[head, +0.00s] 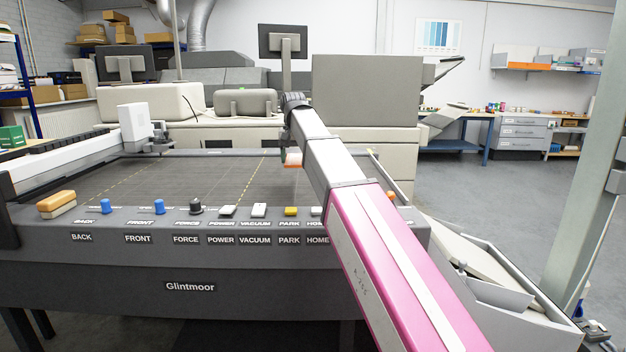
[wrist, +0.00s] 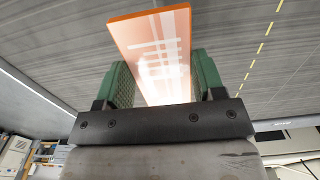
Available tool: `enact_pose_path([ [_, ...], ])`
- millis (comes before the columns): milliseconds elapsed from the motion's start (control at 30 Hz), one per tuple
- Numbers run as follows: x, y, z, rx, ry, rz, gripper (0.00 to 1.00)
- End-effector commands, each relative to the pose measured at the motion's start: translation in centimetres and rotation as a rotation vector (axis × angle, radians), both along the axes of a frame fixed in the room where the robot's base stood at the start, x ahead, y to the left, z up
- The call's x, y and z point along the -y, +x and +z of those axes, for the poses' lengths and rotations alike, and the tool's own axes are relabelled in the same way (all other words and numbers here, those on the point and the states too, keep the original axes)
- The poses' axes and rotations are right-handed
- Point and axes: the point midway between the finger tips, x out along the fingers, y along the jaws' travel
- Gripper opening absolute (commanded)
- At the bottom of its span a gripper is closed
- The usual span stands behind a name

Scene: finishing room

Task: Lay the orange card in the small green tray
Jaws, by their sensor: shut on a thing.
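The orange card (wrist: 150,40) is between the two green fingers of my gripper (wrist: 164,78) in the wrist view. It has pale markings and a bright glare near its lower end. My gripper is shut on it. In the head view the card (head: 293,159) shows small below the end of my arm, over the dark flat bed. I cannot tell how high above the bed it is. I cannot make out the small green tray in either view. A green box (head: 12,137) stands at the far left, but I cannot tell what it is.
The dark machine bed (head: 130,185) has dashed yellow lines and looks clear. A white gantry (head: 135,125) stands at its left. Knobs and buttons (head: 228,211) line its front edge. A grey angled bin (head: 500,270) is at the right. The floor (head: 500,190) beyond is open.

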Motion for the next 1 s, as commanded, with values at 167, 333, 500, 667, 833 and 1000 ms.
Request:
enact_pose_path([
  [167,3.3,1.9,-2.2,-0.001,0.0,-0.003,0.4],
  [333,6.0,3.6,-4.1,-0.001,0.0,-0.002,0.4],
  [500,7.8,4.7,-5.4,-0.001,0.0,-0.001,0.4],
  [667,8.3,4.9,-5.9,0.0,0.0,0.0,0.4],
  [833,8.3,4.8,-7.7,-0.001,0.0,0.001,0.4],
  [1000,8.3,4.9,-9.7,0.0,0.0,0.001,0.4],
])
